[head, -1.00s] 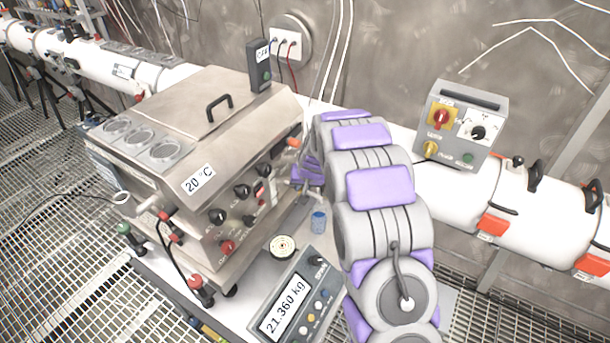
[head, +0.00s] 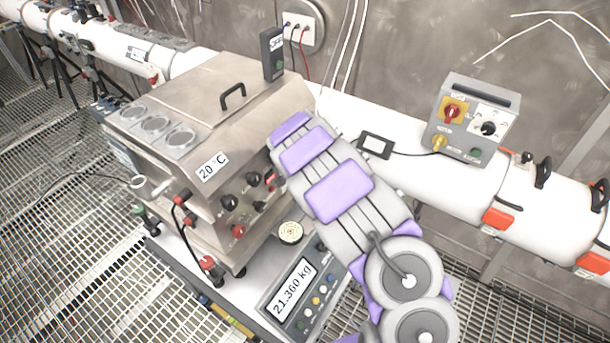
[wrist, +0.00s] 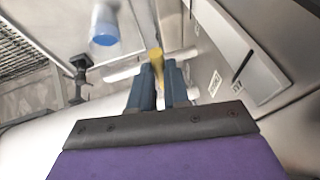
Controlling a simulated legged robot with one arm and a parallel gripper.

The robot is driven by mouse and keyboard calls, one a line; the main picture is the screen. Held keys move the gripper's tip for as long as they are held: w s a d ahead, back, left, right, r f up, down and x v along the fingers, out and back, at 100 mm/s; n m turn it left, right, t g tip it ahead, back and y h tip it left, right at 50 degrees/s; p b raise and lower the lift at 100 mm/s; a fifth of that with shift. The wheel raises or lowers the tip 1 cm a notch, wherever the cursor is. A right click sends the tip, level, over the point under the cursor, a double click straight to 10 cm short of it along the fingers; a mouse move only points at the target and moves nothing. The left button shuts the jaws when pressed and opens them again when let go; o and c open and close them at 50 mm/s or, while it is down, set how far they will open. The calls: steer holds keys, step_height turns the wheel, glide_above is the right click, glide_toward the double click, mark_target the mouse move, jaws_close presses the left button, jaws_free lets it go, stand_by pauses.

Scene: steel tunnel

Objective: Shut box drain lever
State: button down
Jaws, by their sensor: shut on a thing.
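The steel box (head: 165,85) with the "20 °C" label stands on a white bench at the left of the head view. My arm covers its right end, so the drain lever and my gripper are hidden there. In the wrist view my gripper (wrist: 158,66) has its two blue fingers closed on a small yellow piece, which looks like the drain lever's handle (wrist: 156,55). A pale rod lies across just behind it. The lever's full angle cannot be told.
A blue-capped clear container (wrist: 105,27) is left of the fingers in the wrist view. A scale (head: 297,293) reading 21.360 kg is in front of the box. A white pipe (head: 480,185) and a grey control box (head: 470,118) are behind and right.

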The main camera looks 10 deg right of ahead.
stand_by(0.5)
steer(key=c, duration=1.1)
jaws_free()
steer(key=shift+a, duration=0.1)
steer(key=shift+r, duration=0.1)
